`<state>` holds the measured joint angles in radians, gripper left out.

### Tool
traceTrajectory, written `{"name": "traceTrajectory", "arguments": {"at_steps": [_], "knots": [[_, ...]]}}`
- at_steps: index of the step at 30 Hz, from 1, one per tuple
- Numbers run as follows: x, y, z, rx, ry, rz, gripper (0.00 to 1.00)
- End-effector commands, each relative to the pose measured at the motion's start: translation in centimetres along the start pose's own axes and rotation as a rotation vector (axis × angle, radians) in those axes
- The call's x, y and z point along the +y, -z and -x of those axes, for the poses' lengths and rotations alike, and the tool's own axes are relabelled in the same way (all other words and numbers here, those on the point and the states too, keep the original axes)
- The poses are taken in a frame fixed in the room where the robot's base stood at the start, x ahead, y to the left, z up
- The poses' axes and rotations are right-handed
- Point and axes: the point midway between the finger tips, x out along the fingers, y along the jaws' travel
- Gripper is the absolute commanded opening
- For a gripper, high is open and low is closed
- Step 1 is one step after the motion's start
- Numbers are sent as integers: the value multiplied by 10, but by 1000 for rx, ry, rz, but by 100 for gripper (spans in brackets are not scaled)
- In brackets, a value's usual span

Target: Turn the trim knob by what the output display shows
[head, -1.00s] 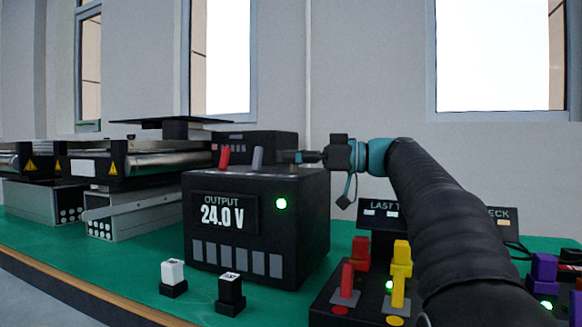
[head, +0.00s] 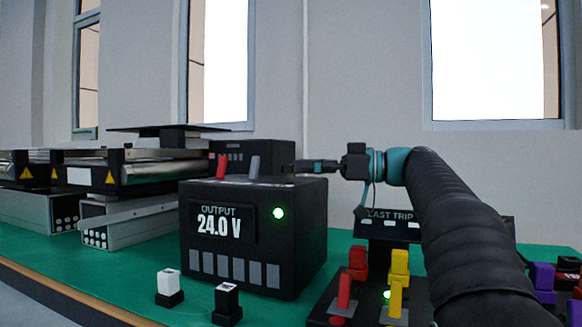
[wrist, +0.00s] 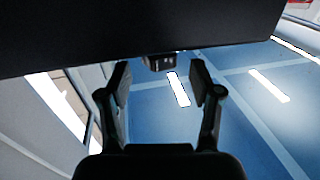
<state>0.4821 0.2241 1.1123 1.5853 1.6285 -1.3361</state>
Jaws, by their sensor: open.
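The black output unit (head: 305,225) stands on the green table in the head view. Its output display (head: 219,222) reads 24.0 V, and a green lamp (head: 278,213) beside it is lit. On its top are a red lever (head: 222,166) and a grey lever (head: 255,167). My gripper (head: 300,166) is level, pointing left, at the unit's rear top edge. In the wrist view, my gripper (wrist: 158,84) is open and empty. A small dark block (wrist: 158,63) lies just beyond and between the fingertips, under a large black surface (wrist: 130,35). I cannot tell whether this block is the trim knob.
Conveyors (head: 160,172) stand at the left. A panel with red and yellow levers (head: 398,262) and a "LAST TRIP" sign (head: 388,226) are at the right. Another black box (head: 265,153) is behind.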

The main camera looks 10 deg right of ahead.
Motion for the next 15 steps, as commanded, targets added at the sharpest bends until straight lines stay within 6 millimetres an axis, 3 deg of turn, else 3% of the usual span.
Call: {"name": "traceTrajectory", "arguments": {"at_steps": [6, 15], "knots": [[1, 0, 45, -1, -3, 0, 64], [0, 0, 77, 0, 0, -1, 64]]}}
